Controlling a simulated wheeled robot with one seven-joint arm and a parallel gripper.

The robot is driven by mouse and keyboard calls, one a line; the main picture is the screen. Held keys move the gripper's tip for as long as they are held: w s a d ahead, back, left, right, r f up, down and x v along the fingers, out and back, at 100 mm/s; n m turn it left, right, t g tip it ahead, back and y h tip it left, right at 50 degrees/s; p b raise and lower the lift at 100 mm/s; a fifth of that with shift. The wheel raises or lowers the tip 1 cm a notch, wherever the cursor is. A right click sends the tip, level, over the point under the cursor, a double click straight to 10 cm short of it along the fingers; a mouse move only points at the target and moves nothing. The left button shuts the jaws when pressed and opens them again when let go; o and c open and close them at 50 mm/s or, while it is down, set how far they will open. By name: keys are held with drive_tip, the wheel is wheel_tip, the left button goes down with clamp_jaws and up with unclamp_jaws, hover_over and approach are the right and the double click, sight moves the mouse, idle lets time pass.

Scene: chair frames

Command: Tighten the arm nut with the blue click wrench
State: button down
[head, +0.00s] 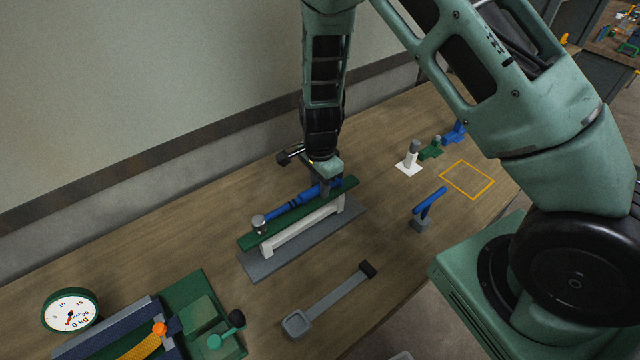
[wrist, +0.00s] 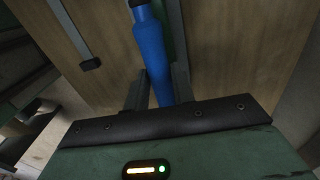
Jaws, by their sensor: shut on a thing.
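The blue click wrench (head: 292,205) lies along the top of the chair arm frame, a green bar (head: 348,184) on a white support above a grey base plate. Its silver head (head: 259,223) is over the left end of the green bar. The arm nut cannot be made out; the head may hide it. My gripper (head: 326,187) is shut on the wrench's handle near the right end of the bar. In the wrist view the blue handle (wrist: 153,60) passes between my two fingers.
A grey tool with a black grip (head: 332,302) lies in front. A blue piece on a grey block (head: 428,203) stands to the right, near an orange outlined square (head: 467,180). A dial scale (head: 70,311) and a green tray (head: 205,300) are at left. A wall runs behind.

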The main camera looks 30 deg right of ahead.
drive_tip(key=shift+r+p, duration=0.35)
drive_tip(key=shift+r, duration=0.15)
wheel_tip(320, 180, up, 5)
drive_tip(key=p, duration=0.4)
drive_tip(key=shift+f, duration=0.3)
